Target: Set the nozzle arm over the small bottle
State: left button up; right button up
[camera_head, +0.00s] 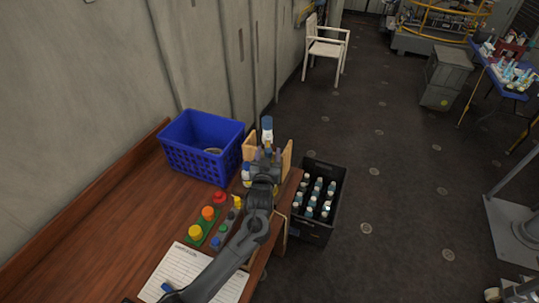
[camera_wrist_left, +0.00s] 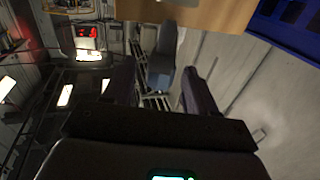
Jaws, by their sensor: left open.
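My left gripper (camera_head: 265,158) is at a wooden stand (camera_head: 287,156) at the table's far right end. In the left wrist view its two dark fingers (camera_wrist_left: 163,92) are apart. A blue-grey bar (camera_wrist_left: 161,68), perhaps the nozzle arm, shows between and beyond them; I cannot tell whether they touch it. A white bottle with a blue band (camera_head: 267,128) stands upright behind the gripper. A smaller white and blue bottle (camera_head: 246,172) shows just left of the gripper, partly hidden. My arm covers much of the stand. My right gripper is not in view.
A blue basket (camera_head: 195,165) stands left of the stand. Red, orange and yellow buttons (camera_head: 208,213) and a written sheet (camera_head: 182,272) lie nearer on the table. A black crate of several bottles (camera_head: 327,170) stands right of the table. The table's left part is clear.

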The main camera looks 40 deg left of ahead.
aim_at(269, 149)
pick_arm(q)
jog(key=shift+b+x, duration=0.55)
jog(key=shift+x, duration=0.45)
jog(key=shift+w+a, duration=0.25)
jog(key=shift+w, duration=0.2)
grip_shut()
